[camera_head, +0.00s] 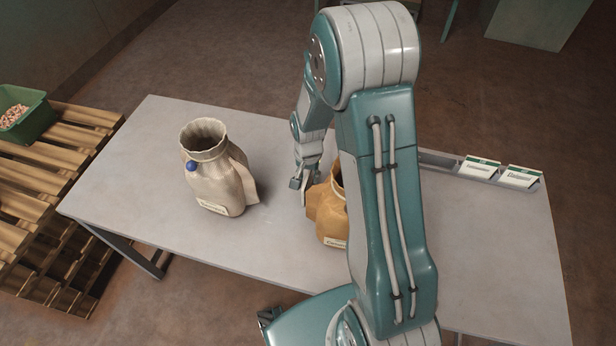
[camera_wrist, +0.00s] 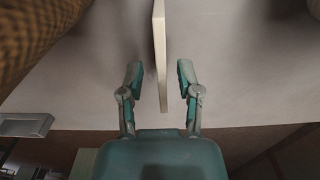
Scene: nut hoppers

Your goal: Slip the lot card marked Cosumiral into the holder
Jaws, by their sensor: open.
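Two white cards with green top edges, a left one (camera_head: 479,169) and a right one (camera_head: 518,177), lie in a grey tray (camera_head: 440,161) on the table's far right side. Their print is too small to read surely. My gripper (camera_head: 304,184) is at the left of the brown sack, low over the table. In the wrist view my gripper (camera_wrist: 160,85) is open, with a thin pale plate (camera_wrist: 160,45) seen edge-on between its fingers, apart from both. I cannot tell whether this plate is a card or the holder. No holder can be surely made out.
A cream sack (camera_head: 222,180) with a blue ball (camera_head: 192,166) and a front label stands at the left. The labelled brown sack (camera_head: 328,213) is partly behind my arm. Pallets (camera_head: 60,150) bear a green bin (camera_head: 28,118). Table (camera_head: 140,200) between sacks is clear.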

